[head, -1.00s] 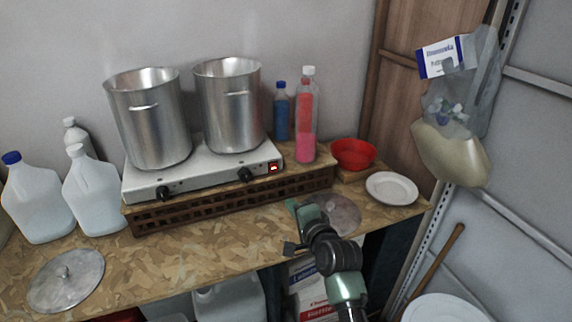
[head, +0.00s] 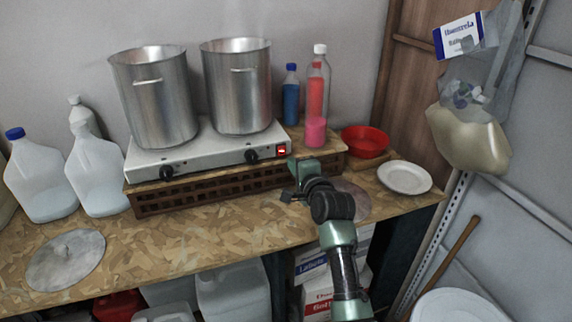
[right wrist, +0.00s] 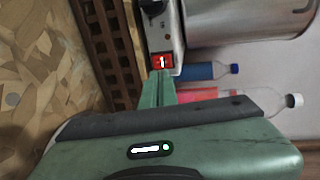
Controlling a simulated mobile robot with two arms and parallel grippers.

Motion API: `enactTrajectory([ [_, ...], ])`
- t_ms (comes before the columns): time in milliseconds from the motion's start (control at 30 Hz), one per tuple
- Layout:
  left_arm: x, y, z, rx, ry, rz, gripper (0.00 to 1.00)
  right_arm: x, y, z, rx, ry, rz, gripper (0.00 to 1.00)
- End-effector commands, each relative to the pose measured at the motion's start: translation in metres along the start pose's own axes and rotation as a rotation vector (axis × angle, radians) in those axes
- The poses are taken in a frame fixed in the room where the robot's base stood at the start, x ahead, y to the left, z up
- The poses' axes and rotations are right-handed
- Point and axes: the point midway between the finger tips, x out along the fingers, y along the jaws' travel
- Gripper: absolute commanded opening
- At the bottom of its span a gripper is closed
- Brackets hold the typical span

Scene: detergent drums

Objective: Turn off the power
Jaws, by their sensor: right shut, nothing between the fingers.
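The white two-burner hot plate (head: 200,158) stands on a brown lattice stand on the workbench. Its red power switch (head: 282,150) is at the right end of the front face, and shows lit in the right wrist view (right wrist: 162,61). Two black knobs (head: 251,156) are on the same face. My right gripper (head: 291,163) is shut and empty, its fingertips just in front of and slightly below the switch. In the right wrist view the fingertips (right wrist: 160,75) reach the switch's lower edge; I cannot tell if they touch. My left gripper is not in view.
Two steel pots (head: 238,90) stand on the burners. A blue bottle (head: 290,98) and a pink bottle (head: 316,110) stand close right of the switch. A red bowl (head: 366,142) and white plate (head: 404,178) lie further right. The bench front is mostly clear.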

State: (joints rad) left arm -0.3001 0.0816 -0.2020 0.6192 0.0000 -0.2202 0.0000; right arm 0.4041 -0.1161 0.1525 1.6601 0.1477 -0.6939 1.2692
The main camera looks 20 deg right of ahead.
Motion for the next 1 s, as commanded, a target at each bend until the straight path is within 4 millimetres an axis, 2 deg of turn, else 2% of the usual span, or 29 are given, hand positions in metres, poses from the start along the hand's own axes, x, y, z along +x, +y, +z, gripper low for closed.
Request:
enactTrajectory([
  [33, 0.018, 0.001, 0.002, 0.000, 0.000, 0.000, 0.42, 0.013, 0.007, 0.000, -0.001, -0.001, -0.003, 0.00],
  [100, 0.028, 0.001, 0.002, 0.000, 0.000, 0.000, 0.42, 0.025, 0.006, 0.000, -0.002, 0.000, -0.003, 0.00],
  [300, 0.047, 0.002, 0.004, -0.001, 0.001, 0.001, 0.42, 0.052, -0.005, 0.000, -0.001, 0.000, -0.003, 0.00],
  [400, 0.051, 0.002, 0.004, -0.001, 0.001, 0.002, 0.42, 0.058, -0.009, 0.000, -0.002, 0.000, -0.001, 0.00],
  [833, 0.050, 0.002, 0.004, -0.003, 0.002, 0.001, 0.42, 0.062, -0.013, 0.000, 0.000, 0.000, 0.001, 0.00],
  [1000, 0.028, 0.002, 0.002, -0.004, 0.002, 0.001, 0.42, 0.063, -0.022, 0.000, 0.001, 0.001, 0.038, 0.00],
])
